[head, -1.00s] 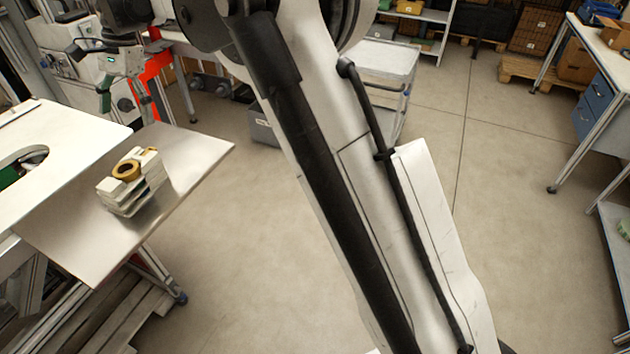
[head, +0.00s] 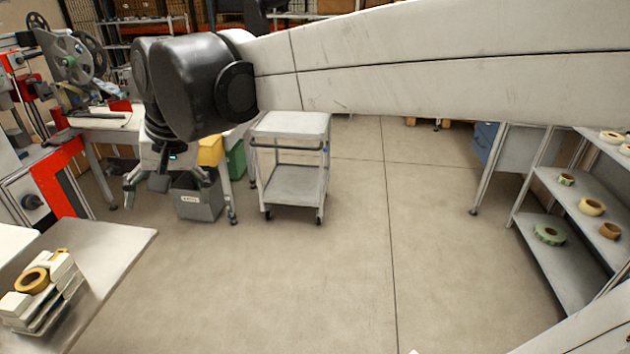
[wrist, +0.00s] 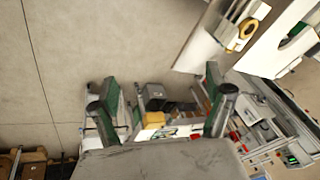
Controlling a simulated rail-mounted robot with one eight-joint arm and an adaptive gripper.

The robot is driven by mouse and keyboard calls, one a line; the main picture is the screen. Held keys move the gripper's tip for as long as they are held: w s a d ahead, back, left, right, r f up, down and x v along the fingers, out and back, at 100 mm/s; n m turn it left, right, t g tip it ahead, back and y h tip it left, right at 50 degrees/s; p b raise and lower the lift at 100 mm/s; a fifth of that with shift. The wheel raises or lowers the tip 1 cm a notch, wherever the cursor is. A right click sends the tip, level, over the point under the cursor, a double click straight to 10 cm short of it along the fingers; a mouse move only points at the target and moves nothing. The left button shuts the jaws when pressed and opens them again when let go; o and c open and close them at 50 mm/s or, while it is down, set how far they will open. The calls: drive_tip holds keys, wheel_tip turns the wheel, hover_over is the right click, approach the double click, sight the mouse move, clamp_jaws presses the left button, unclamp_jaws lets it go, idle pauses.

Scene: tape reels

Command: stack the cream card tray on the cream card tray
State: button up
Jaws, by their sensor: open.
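A stack of cream card trays (head: 45,310) stands on the pale metal tabletop at the lower left of the head view. A tan tape roll (head: 32,281) lies on top of the stack. I cannot tell the single trays apart clearly. My gripper (head: 160,186) is open and empty, hanging in the air beyond the table and well apart from the stack. Its two fingers (wrist: 160,85) are spread in the wrist view with nothing between them.
The metal tabletop (head: 115,245) has bare room right of the stack. A grey trolley (head: 290,125) and a grey bin (head: 198,200) stand near my gripper. A shelf unit (head: 560,180) with several tape rolls is at the right. The middle floor is clear.

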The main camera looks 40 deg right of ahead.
drive_tip(key=s+d+f+n+t+h, duration=0.1)
drive_tip(key=s+d+f, duration=0.3)
drive_tip(key=s, duration=0.3)
drive_tip(key=s+d+f+n+t, duration=0.2)
drive_tip(key=s+d+f, duration=0.3)
drive_tip(key=s, duration=0.2)
drive_tip(key=shift+s+f+h, duration=0.15)
drive_tip(key=shift+s+h, duration=0.15)
drive_tip(key=shift+h, duration=0.1)
wheel_tip(320, 180, down, 5)
drive_tip(key=b, duration=0.5)
